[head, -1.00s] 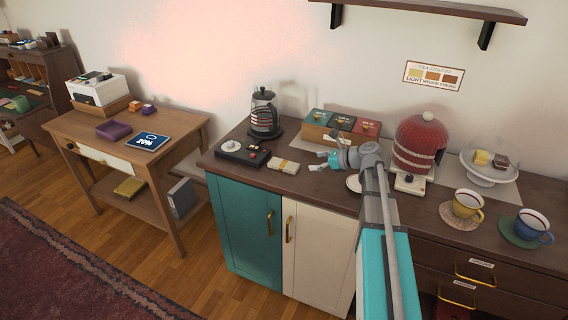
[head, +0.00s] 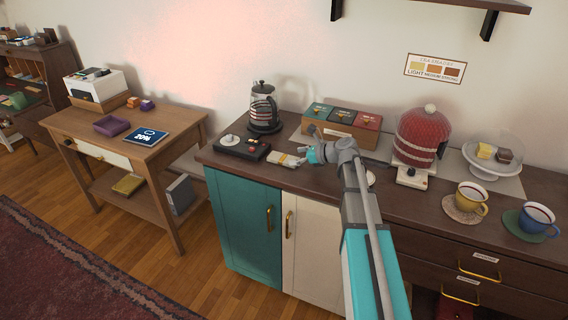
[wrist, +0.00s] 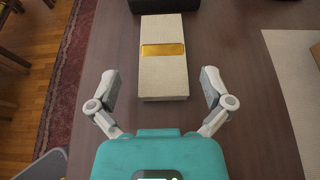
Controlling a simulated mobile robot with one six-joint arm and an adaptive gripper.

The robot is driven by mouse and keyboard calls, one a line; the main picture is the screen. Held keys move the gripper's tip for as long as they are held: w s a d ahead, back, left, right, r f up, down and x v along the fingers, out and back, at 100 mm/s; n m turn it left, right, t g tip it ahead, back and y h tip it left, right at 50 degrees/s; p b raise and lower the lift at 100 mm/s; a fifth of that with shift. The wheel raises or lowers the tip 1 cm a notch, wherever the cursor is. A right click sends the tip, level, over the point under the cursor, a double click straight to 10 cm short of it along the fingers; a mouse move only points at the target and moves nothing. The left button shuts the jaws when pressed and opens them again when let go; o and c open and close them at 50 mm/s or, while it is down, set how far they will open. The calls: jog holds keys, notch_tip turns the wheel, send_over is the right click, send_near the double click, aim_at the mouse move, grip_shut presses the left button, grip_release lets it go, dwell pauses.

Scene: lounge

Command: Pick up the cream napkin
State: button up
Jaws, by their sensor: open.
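The cream napkin (head: 281,159) is folded into a flat oblong with a gold band and lies on the dark wooden counter, just right of a black box. In the wrist view the napkin (wrist: 163,56) lies lengthwise ahead of my gripper, its near end between the two fingertips with a gap on each side. My gripper (wrist: 160,80) is open and empty. In the head view my gripper (head: 303,157) is at the napkin's right end and partly covers it; I cannot tell its exact height.
The black box (head: 242,147) with a white knob stands just beyond the napkin, and a kettle (head: 264,108) behind it. A box with coloured compartments (head: 342,121) is at the back. A red domed appliance (head: 421,137) and cups (head: 466,199) stand to the right.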

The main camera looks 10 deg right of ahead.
aim_at(279, 156)
jog(key=shift+w+a+f, duration=0.15)
jog(key=shift+w+a, duration=0.1)
jog(key=shift+a, duration=0.1)
jog(key=shift+b+x, duration=0.9)
jog(key=shift+x, duration=1.7)
jog(key=shift+w, duration=0.1)
jog(key=c, duration=0.9)
jog(key=shift+r, duration=0.25)
